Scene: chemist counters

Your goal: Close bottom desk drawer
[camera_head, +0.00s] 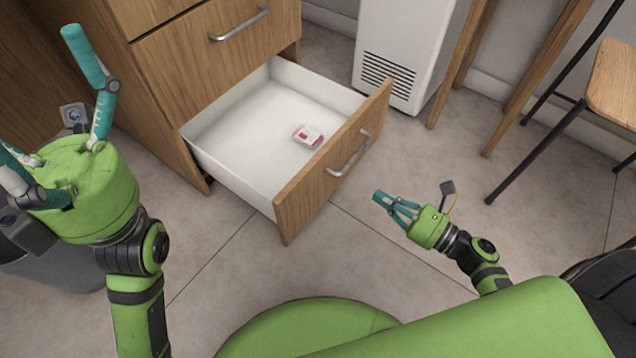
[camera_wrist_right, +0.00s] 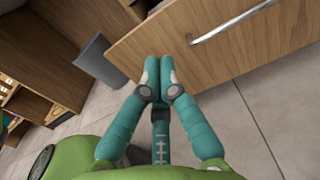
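The bottom desk drawer (camera_head: 295,205) is pulled out of the wooden desk (camera_head: 175,75). Its front has a metal bar handle (camera_head: 350,155), and its white inside shows. My right gripper (camera_head: 379,197) is in front of the drawer, beyond its front panel, apart from the handle in the head view. In the wrist view its teal fingertips (camera_wrist_right: 161,76) are together and empty, before the wooden drawer front (camera_wrist_right: 190,50) and its handle (camera_wrist_right: 240,24). My left gripper (camera_head: 42,98) is at the left, fingers spread wide and empty, away from the drawer.
A small white and red box (camera_head: 307,136) lies inside the drawer. The closed drawer above has a handle (camera_head: 239,24). A white vented unit (camera_head: 405,50) stands behind. A wooden stool (camera_head: 612,82) is at the right. A grey bin (camera_wrist_right: 98,60) shows in the wrist view.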

